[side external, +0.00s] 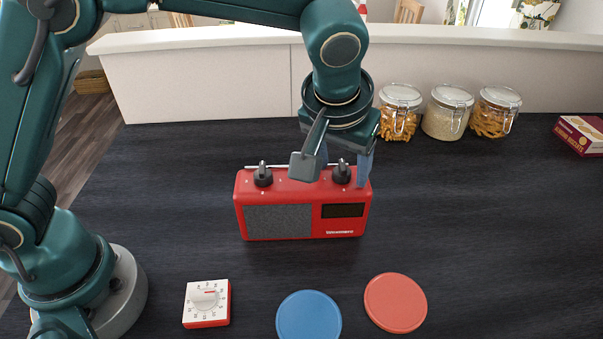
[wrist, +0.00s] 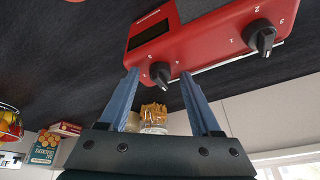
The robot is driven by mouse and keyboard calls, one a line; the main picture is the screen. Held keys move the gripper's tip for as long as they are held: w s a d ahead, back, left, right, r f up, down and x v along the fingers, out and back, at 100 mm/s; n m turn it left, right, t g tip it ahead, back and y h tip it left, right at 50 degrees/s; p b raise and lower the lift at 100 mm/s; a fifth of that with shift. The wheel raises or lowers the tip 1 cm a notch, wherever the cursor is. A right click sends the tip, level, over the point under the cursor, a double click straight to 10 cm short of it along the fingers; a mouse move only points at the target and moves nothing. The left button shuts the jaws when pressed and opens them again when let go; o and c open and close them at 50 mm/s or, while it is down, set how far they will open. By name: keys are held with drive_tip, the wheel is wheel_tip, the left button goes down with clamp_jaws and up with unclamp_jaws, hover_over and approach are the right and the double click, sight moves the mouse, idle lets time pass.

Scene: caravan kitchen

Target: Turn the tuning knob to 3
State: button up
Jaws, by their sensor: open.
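A red radio (side external: 347,222) stands on the dark worktop with two black knobs on its top. The left knob (side external: 263,177) also shows in the wrist view (wrist: 262,40), with small white numbers, among them 2 and 3, around it. The right knob (side external: 342,175) shows between my fingertips in the wrist view (wrist: 160,74); its pointer setting is unclear. My gripper (side external: 343,179) points down over the right knob, also seen in the wrist view (wrist: 159,72). It is open, one finger on each side, with gaps showing. I cannot tell which knob is for tuning.
A white and red dial timer (side external: 207,303), a blue disc (side external: 308,317) and a red disc (side external: 395,303) lie in front of the radio. Several glass jars (side external: 446,112) stand behind right, near a low wall (side external: 200,75). A box (side external: 582,135) lies far right. The worktop right of the radio is clear.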

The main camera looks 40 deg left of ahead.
clamp_jaws()
drive_tip(key=shift+m, duration=0.3)
